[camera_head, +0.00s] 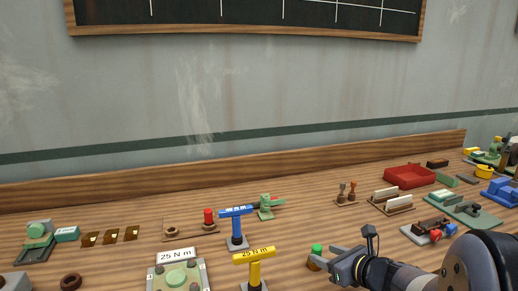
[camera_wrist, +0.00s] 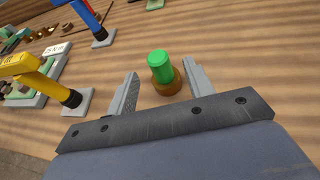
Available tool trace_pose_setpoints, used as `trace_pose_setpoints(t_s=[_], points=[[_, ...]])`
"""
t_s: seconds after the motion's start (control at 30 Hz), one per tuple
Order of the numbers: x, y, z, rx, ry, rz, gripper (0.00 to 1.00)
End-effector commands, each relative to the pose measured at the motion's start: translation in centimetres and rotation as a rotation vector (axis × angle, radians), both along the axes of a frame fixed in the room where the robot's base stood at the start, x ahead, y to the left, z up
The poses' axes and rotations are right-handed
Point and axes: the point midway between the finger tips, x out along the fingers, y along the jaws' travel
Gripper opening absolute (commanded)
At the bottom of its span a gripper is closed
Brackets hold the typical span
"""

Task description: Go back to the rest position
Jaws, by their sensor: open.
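My gripper (camera_head: 328,256) reaches in from the lower right over the wooden bench. In the wrist view my gripper (camera_wrist: 163,93) shows two grey fingers spread apart with nothing held between them. A green-topped peg in a round brown base (camera_wrist: 165,72) stands upright on the bench, in line with the gap between the fingers. It also shows in the head view as a green-capped piece (camera_head: 316,252) just left of the gripper. Whether a finger touches it cannot be told.
A yellow T-handled tool (camera_head: 254,262) and a blue one (camera_head: 237,225) stand left of the gripper, beside a plate labelled 25 N m (camera_head: 178,272). A red tray (camera_head: 410,176) and several small fixtures stand at right. A wooden backboard (camera_head: 240,170) edges the bench.

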Motion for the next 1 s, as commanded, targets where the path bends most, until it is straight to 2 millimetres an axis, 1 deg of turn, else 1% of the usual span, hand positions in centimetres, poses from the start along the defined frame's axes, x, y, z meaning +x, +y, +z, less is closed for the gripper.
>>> trace_pose_setpoints(t_s=[0.03,0.1,0.27,0.3,0.47,0.87,0.9,1.0], points=[[-0.8,-0.6,0.5,-0.001,-0.003,-0.003,0.5],[-1.8,-1.2,1.0,-0.002,-0.002,-0.004,0.5],[-3.8,-2.3,1.9,-0.002,-0.002,-0.003,0.5],[-3.1,-1.7,1.4,0.0,0.001,0.004,0.5],[-0.9,-0.4,0.3,0.0,0.002,0.006,0.5],[5.3,3.3,-2.7,0.001,0.003,0.005,0.5],[5.2,3.0,-1.5,0.0,0.001,0.001,0.5],[5.1,3.0,-0.6,0.0,0.001,0.001,0.5]])
